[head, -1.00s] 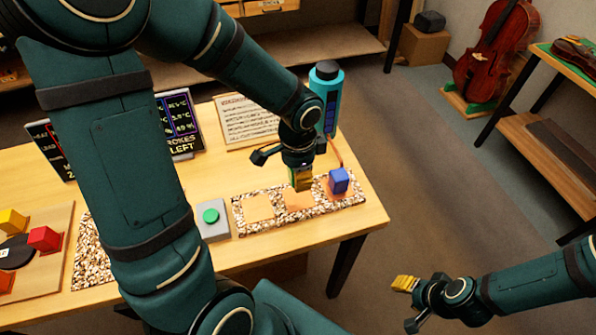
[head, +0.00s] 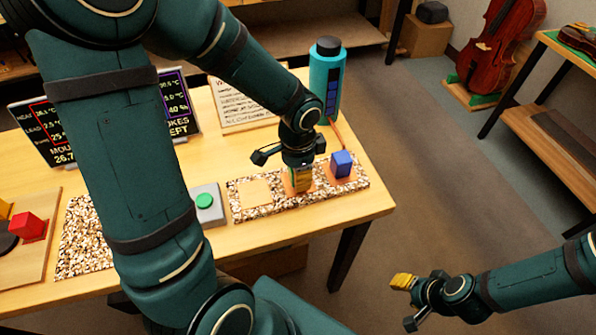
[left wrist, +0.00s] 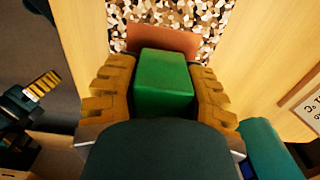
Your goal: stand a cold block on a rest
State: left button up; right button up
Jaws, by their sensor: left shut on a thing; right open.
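My left gripper (head: 300,186) points down and is shut on a green block (left wrist: 165,82), which lies between its two yellow fingers in the left wrist view. The head view mostly hides this block behind the fingers. The gripper is low over the middle pad of the speckled strip (head: 275,203). An orange-brown pad (left wrist: 162,38) shows just past the block; I cannot tell whether the block touches it. A blue block (head: 341,163) stands on the right pad. The left pad (head: 255,192) is bare. My right gripper (head: 407,302) is open and empty, off the table.
A grey box with a green button (head: 204,201) sits left of the strip. A red block (head: 32,227) is on a wooden board at far left, near another speckled mat (head: 85,245). A teal bottle (head: 326,78), a text card (head: 235,103) and dark display panels stand behind.

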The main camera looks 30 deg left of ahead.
pick_arm(q)
jog(key=shift+f+b, duration=0.4)
jog(key=shift+f, duration=0.1)
jog(key=o, duration=1.1)
notch_tip(320, 180, up, 12)
jog(key=shift+r, duration=0.1)
